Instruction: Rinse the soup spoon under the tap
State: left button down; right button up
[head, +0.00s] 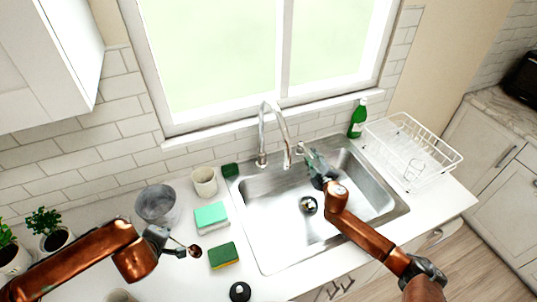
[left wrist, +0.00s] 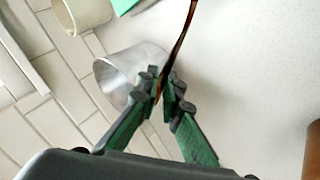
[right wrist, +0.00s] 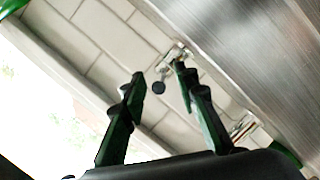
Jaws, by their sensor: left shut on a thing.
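My left gripper (head: 165,240) is shut on the soup spoon (head: 195,251), held above the counter left of the sink. In the left wrist view the spoon's dark brown, shiny handle (left wrist: 182,35) rises from between the fingertips (left wrist: 163,85). The silver tap (head: 263,135) arches over the back of the steel sink (head: 265,255); no water shows. My right gripper (head: 314,163) is at the back of the sink, right of the spout, close to the tap lever (head: 300,148). In the right wrist view its fingers (right wrist: 160,75) are apart, with the metal lever fitting (right wrist: 174,55) beyond them; contact is unclear.
A green bottle (head: 357,119) and white dish rack (head: 440,163) stand right. A black-topped item (head: 240,291) is at the front.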

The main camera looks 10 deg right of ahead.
jog(key=shift+w+f, duration=0.1)
jog(key=shift+w, duration=0.45)
grip_shut()
dwell(0.4)
